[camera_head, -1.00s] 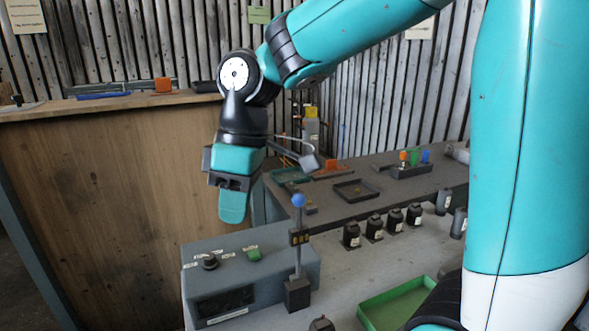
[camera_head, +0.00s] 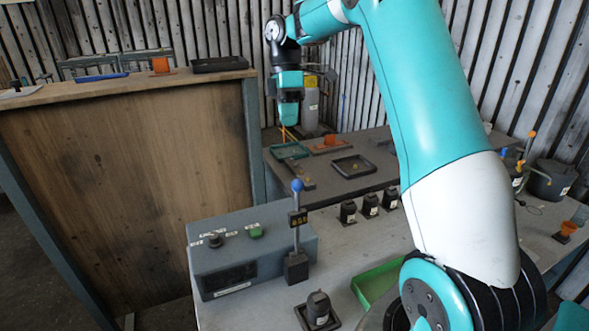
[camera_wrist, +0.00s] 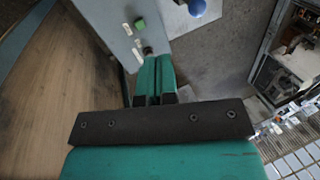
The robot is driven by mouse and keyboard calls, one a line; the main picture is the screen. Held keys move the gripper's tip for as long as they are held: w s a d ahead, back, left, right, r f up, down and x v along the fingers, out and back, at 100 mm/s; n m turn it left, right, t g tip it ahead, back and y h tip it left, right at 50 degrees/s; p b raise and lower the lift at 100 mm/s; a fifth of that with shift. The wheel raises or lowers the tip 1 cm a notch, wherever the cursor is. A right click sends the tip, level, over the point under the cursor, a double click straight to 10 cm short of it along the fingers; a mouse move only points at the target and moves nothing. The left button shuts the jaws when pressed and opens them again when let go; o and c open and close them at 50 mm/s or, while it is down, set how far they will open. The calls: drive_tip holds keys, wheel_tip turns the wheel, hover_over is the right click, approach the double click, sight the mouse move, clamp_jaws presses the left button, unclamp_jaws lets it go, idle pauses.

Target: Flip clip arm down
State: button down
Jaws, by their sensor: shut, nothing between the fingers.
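My gripper (camera_head: 289,118) hangs pointing down over the far grey bench in the head view. In the wrist view its two teal fingers (camera_wrist: 153,80) lie together with nothing between them. I cannot tell for sure which thing is the clip arm. An upright thin arm with an orange tip (camera_head: 531,136) stands at the far right, well apart from my gripper. A lever with a blue ball (camera_head: 297,186) stands upright beside the grey control box (camera_head: 255,262). The blue ball also shows in the wrist view (camera_wrist: 197,8).
The control box carries a black knob (camera_head: 215,240) and a green button (camera_head: 256,231). A green tray (camera_head: 372,283) and several black cylinders lie ahead, partly behind my arm. A black tray (camera_head: 354,166) sits on the far bench. A tall wooden panel (camera_head: 130,170) stands left.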

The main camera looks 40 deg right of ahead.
drive_tip(key=s+a+f, duration=0.3)
drive_tip(key=s+f, duration=0.3)
drive_tip(key=f, duration=0.3)
drive_tip(key=shift+f, duration=0.35)
drive_tip(key=shift+a, duration=0.15)
